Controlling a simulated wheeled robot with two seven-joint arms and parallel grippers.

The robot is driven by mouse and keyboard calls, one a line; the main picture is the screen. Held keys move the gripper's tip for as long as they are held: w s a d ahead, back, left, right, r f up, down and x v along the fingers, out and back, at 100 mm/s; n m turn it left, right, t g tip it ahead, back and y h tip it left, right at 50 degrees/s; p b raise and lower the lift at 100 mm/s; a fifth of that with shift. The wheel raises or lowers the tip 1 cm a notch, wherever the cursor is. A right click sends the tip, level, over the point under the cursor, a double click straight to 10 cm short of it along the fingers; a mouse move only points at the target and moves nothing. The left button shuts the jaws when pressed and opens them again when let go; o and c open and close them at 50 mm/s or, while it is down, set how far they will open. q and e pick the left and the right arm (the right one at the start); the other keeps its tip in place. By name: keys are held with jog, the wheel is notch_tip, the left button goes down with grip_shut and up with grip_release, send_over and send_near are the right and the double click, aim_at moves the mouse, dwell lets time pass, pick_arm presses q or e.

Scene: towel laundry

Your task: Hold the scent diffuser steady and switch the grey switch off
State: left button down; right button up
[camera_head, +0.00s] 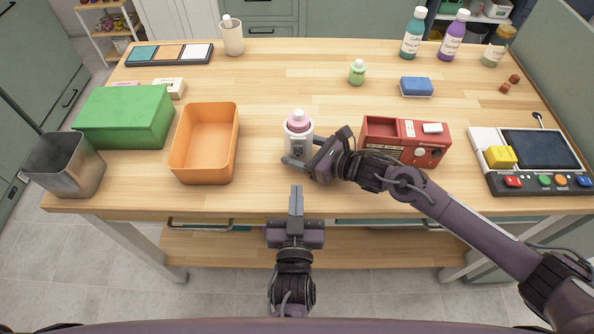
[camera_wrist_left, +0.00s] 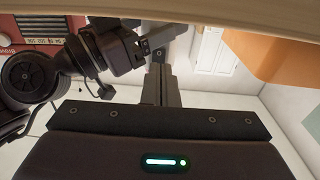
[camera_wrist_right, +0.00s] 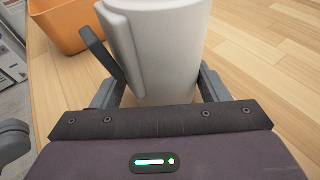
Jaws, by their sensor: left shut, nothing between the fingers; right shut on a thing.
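The scent diffuser (camera_head: 299,125) is a white upright cylinder with a pink top, standing on the table near its front edge. A small grey switch (camera_head: 297,147) shows on its front panel. My right gripper (camera_head: 300,160) comes from the right and is shut around the lower body. In the right wrist view the pale body (camera_wrist_right: 160,50) fills the space between the fingers, and the switch cannot be made out. My left gripper (camera_head: 296,188) is shut and empty, in front of the diffuser near the table's front edge, apart from it. The left wrist view shows its closed fingers (camera_wrist_left: 160,85).
An orange bin (camera_head: 205,180) stands left of the diffuser, with a green box (camera_head: 125,115) and metal bin (camera_head: 65,165) beyond. A red box (camera_head: 410,150) stands just right, partly behind my right arm. A console (camera_head: 540,150) lies far right.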

pick_arm(q)
jog(key=s+f, duration=0.1)
jog(key=s, duration=0.5)
jog(key=shift+f, duration=0.15)
pick_arm(e)
jog(key=shift+f, duration=0.1)
pick_arm(q)
jog(key=shift+a, duration=0.1)
pick_arm(e)
jog(key=o, duration=0.8)
jog(key=shift+o, duration=0.2)
jog(key=shift+d, duration=0.1)
